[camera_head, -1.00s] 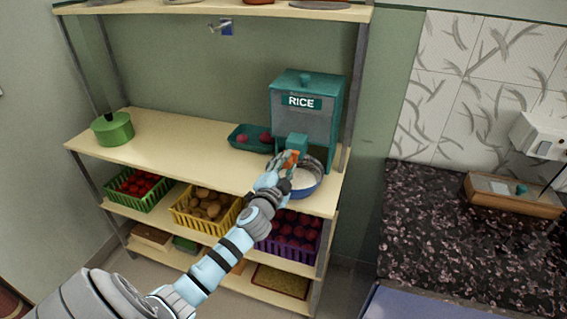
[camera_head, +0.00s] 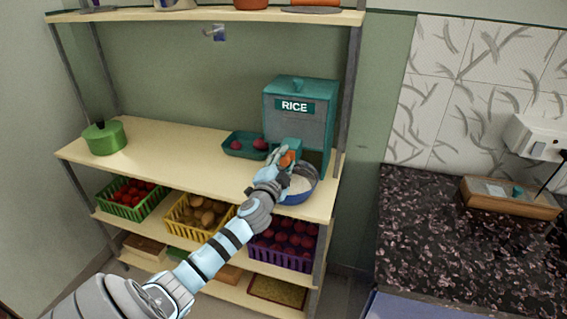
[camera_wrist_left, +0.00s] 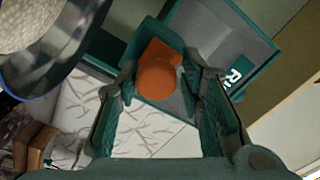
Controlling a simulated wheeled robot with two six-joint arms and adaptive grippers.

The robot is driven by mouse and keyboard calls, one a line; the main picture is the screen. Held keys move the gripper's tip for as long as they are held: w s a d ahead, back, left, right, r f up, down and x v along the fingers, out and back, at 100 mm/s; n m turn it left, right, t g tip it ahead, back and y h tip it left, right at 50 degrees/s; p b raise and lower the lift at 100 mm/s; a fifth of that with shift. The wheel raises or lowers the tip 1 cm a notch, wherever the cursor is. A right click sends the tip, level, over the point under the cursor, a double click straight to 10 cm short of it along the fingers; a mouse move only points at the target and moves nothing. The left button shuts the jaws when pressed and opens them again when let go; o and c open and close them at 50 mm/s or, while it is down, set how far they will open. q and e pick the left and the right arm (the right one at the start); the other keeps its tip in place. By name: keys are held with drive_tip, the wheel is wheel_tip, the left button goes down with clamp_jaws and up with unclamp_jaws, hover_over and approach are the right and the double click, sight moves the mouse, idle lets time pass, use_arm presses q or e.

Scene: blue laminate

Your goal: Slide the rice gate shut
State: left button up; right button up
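The teal rice dispenser (camera_head: 312,125), labelled RICE, stands at the right end of the middle shelf. Its spout (camera_head: 292,146) is at the lower front. The gate's orange knob (camera_head: 286,160) is partly covered by my left gripper (camera_head: 282,157). In the left wrist view, the knob (camera_wrist_left: 158,78) sits between the two fingertips, which look closed against its sides. The gate plate itself is hidden. A blue-rimmed bowl (camera_head: 307,194) with white rice (camera_head: 300,184) stands just below the spout; it also shows in the wrist view (camera_wrist_left: 45,75). My right gripper is not in view.
A teal tray (camera_head: 232,150) with red produce sits left of the dispenser, and a green pot (camera_head: 104,138) at the far left. Bare shelf (camera_head: 175,155) lies between them. Produce crates fill the shelf below. A dark speckled counter (camera_head: 440,235) is on the right.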

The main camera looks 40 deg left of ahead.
use_arm(q)
drive_tip(key=shift+o, duration=0.8)
drive_tip(key=shift+f, duration=0.1)
drive_tip(key=v, duration=1.2)
drive_tip(key=shift+a, duration=0.1)
